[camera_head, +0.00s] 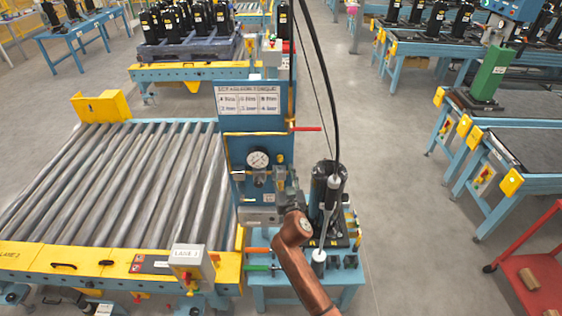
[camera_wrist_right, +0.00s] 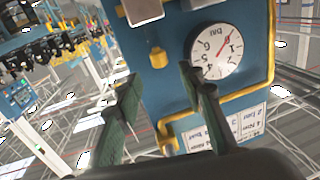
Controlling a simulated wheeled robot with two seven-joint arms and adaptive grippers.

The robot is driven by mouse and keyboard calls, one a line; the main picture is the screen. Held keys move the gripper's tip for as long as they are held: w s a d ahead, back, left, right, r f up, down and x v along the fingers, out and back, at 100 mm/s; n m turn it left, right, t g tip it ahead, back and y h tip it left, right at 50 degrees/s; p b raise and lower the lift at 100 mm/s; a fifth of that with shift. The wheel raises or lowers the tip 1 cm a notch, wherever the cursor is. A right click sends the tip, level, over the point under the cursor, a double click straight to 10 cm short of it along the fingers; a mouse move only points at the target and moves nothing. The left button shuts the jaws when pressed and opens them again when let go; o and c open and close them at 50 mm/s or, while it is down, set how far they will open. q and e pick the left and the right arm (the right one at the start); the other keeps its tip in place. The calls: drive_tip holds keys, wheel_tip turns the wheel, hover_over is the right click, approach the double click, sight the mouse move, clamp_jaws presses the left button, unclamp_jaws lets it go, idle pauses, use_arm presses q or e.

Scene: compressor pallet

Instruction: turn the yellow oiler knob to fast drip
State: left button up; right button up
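The yellow oiler knob (camera_wrist_right: 158,57) shows in the right wrist view on the blue panel (camera_wrist_right: 178,95), beside the round pressure gauge (camera_wrist_right: 217,52). That view is upside down. My right gripper (camera_wrist_right: 158,88) is open, with its two dark fingers spread apart. The knob appears in the gap between the fingertips, apart from both. I cannot tell the knob's setting. In the head view my right gripper (camera_head: 284,186) is in front of the blue panel, right of the gauge (camera_head: 258,160). I cannot make out the knob there. My left gripper is out of view.
A black compressor (camera_head: 325,190) with hoses stands just right of my right gripper. A red lever (camera_head: 306,128) sticks out from the panel above. A roller conveyor (camera_head: 120,180) lies to the left. The floor (camera_head: 400,210) to the right is clear up to a red cart (camera_head: 530,270).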

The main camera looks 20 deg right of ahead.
sight(281, 160)
drive_tip(key=w, duration=0.5)
drive_tip(key=shift+d, duration=0.3)
drive_tip(key=shift+w+d, duration=0.1)
drive_tip(key=shift+w, duration=0.25)
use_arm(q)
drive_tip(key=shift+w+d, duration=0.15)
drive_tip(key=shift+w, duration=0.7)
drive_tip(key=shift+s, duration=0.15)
use_arm(e)
drive_tip(key=shift+c, duration=0.3)
drive_tip(key=shift+c, duration=0.8)
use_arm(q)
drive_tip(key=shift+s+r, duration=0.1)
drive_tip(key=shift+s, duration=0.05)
use_arm(e)
clamp_jaws()
